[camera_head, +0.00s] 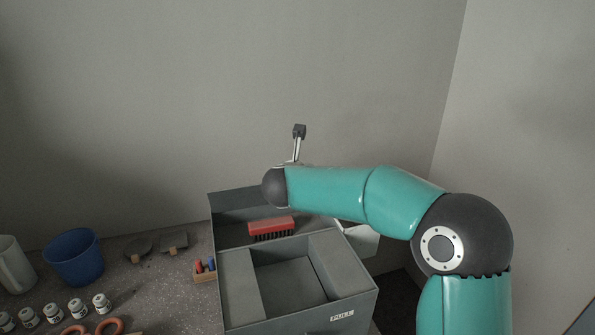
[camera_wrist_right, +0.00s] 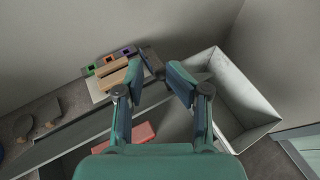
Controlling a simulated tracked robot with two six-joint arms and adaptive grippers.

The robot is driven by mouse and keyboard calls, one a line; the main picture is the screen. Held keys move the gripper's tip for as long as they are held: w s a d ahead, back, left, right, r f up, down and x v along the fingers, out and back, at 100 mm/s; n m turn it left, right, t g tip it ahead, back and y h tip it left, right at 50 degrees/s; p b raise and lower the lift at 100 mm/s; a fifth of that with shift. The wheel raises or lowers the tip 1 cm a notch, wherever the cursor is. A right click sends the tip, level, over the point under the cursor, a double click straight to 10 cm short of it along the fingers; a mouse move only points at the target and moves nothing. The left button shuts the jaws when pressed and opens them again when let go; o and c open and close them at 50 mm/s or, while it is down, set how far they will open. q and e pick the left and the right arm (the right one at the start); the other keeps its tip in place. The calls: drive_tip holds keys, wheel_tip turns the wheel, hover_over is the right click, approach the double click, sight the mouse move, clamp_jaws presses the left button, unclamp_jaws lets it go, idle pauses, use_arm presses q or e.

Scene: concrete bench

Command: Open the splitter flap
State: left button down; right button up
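No part is plainly recognisable as the splitter flap. In the head view a thin silver rod with a dark block (camera_head: 299,131) on top stands up behind my right wrist; its base is hidden. In the right wrist view a dark bar (camera_wrist_right: 152,62) lies just beyond and between the fingertips; I cannot tell if it is the same part. My right gripper (camera_wrist_right: 158,76) is open, its two fingers apart with nothing clasped between them. In the head view my right arm hides the gripper. My left gripper is not in view.
A grey box (camera_head: 239,290) labelled PULL holds a red brush (camera_head: 271,226) in its rear section. An open pale bin (camera_wrist_right: 276,122) stands right of the gripper. A wooden block (camera_wrist_right: 117,76) lies beyond the left finger. A blue cup (camera_head: 75,258) and several small jars stand left.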

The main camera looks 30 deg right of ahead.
drive_tip(key=shift+w+d+f, duration=0.15)
drive_tip(key=shift+d+f, duration=0.2)
drive_tip(key=shift+f, duration=0.15)
drive_tip(key=shift+r, duration=0.15)
drive_tip(key=shift+s+a+r+p, duration=0.1)
drive_tip(key=shift+a+r+p, duration=1.45)
drive_tip(key=shift+r, duration=1.35)
drive_tip(key=shift+s+a+r+p, duration=0.1)
drive_tip(key=shift+a+r+p, duration=1.5)
drive_tip(key=shift+r, duration=1.3)
drive_tip(key=shift+s+a+r+p, duration=0.1)
drive_tip(key=shift+a+r+p, duration=1.45)
drive_tip(key=shift+r, duration=1.35)
drive_tip(key=shift+d, duration=0.2)
